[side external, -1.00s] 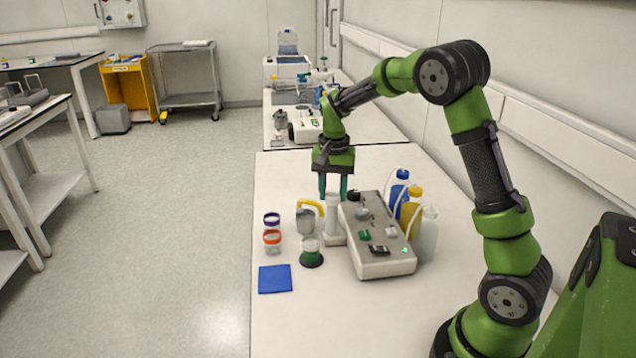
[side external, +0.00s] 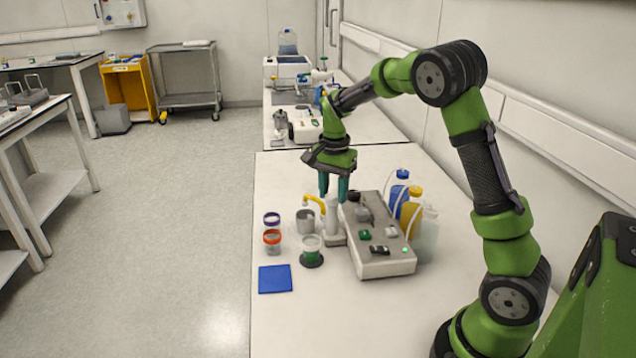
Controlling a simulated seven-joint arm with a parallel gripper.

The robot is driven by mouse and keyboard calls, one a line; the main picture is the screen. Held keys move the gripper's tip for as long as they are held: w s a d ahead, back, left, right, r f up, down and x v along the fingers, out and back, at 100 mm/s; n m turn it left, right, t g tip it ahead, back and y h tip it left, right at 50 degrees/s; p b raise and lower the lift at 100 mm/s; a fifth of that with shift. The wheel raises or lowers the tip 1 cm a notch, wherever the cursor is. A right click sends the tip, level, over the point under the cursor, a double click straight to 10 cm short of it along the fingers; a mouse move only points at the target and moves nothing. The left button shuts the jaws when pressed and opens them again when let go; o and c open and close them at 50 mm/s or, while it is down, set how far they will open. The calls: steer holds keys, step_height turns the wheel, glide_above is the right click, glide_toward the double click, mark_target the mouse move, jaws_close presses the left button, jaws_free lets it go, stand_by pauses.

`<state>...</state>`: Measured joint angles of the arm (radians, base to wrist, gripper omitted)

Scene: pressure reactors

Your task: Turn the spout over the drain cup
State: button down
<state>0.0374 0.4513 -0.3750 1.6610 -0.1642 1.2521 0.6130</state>
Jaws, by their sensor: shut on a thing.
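The yellow spout (side external: 315,200) reaches left from the top of a white post (side external: 334,222) beside the reactor box (side external: 380,240). My gripper (side external: 333,190) points down at the top of the post, with its two teal fingers shut on the spout's hub. The exact contact is too small to see. A grey cup (side external: 305,222) stands left of the post, and the spout's bent tip is above its rim area. I cannot tell which of the two is the drain cup.
A purple-rimmed jar (side external: 272,219) and a red-rimmed jar (side external: 272,240) stand left of the cups. A blue mat (side external: 275,279) lies nearer. Blue and yellow-capped bottles (side external: 411,208) with tubes stand behind the box. The table's near part is clear.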

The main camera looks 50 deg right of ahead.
steer(key=shift+r, duration=0.1)
steer(key=c, duration=0.6)
jaws_free()
steer(key=shift+c, duration=0.2)
step_height(320, 180, up, 17)
steer(key=shift+d, duration=0.1)
steer(key=s+a+f+n+t+y, duration=0.1)
steer(key=s+a+f+n+t, duration=0.1)
steer(key=s+a+n, duration=0.4)
steer(key=s+a+f+n+t+y, duration=0.1)
steer(key=s+a+f+n+t, duration=0.2)
steer(key=s+a, duration=0.8)
steer(key=n+t, duration=0.2)
steer(key=n, duration=0.1)
steer(key=shift+s+a+f, duration=0.2)
steer(key=shift+s+a, duration=0.05)
steer(key=shift+s, duration=0.15)
